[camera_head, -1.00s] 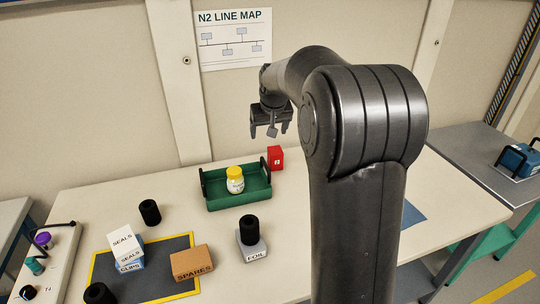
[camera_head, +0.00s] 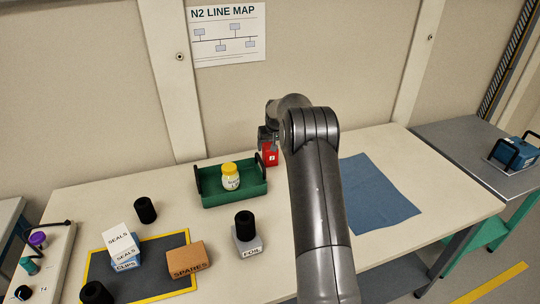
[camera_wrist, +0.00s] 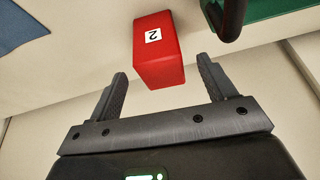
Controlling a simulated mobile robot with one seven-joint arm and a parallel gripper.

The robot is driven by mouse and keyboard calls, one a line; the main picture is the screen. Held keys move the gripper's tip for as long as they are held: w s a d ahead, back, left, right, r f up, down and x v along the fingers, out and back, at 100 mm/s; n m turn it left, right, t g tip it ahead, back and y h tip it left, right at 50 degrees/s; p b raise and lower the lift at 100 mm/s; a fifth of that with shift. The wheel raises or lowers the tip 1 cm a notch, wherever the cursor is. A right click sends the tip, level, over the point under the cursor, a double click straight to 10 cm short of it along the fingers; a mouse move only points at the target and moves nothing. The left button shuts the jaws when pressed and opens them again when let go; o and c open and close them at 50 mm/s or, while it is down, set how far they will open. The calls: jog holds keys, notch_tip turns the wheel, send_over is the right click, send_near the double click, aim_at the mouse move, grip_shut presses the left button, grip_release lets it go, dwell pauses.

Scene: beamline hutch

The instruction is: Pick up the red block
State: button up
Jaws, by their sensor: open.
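The red block (camera_head: 269,154) stands on the table beside the right end of the green tray, partly hidden by my gripper and arm in the head view. In the wrist view the red block (camera_wrist: 160,55), with a white label reading 2, lies just beyond the fingertips, roughly centred between them. My gripper (camera_wrist: 162,80) is open and empty, one finger to each side of the block's near end. In the head view my gripper (camera_head: 268,140) is low, at the block's upper part. I cannot tell whether it touches the block.
The green tray (camera_head: 215,200) holds a yellow-capped jar (camera_head: 230,177); its dark handle (camera_wrist: 232,18) is close to the block. A foil box (camera_head: 248,246) with a black cylinder (camera_head: 245,225) stands in front. A blue cloth (camera_head: 375,200) lies right of my arm.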

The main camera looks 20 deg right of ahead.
jog(key=shift+x, duration=3.6)
jog(key=c, duration=1.2)
jog(key=shift+c, duration=0.2)
jog(key=shift+r, duration=0.15)
